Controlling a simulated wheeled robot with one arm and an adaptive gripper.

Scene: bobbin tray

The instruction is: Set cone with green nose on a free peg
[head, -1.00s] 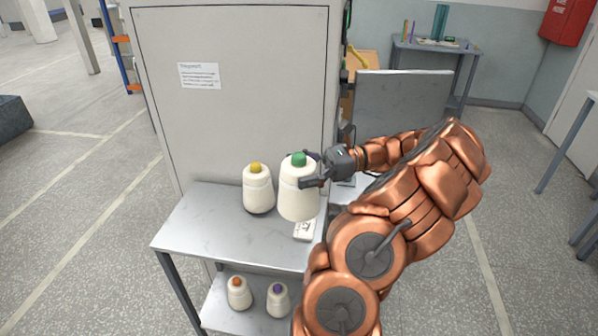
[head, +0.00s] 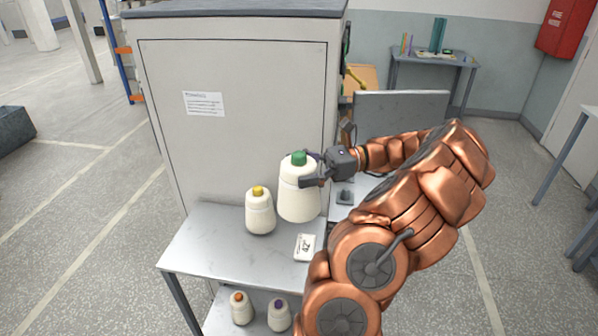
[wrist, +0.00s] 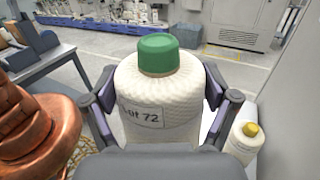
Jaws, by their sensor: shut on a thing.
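The cone with the green nose (head: 299,200) is a large cream bobbin, upright. My gripper (head: 309,170) is shut on its upper body from the right, and the cone appears to be held above the metal table (head: 205,245). In the wrist view the green-nosed cone (wrist: 160,85) stands between the two fingers, with a label reading "ot 72" on its side. A cone with a yellow nose (head: 260,212) stands on the table just left of it. No peg shows clearly; a small dark upright piece (head: 346,196) on a pale surface behind my wrist is too small to identify.
A white card (head: 305,247) lies at the table's right side. Cones with orange (head: 241,308) and purple (head: 279,316) noses stand on the lower shelf. A tall pale cabinet (head: 240,130) backs the table. The table's left part is clear.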

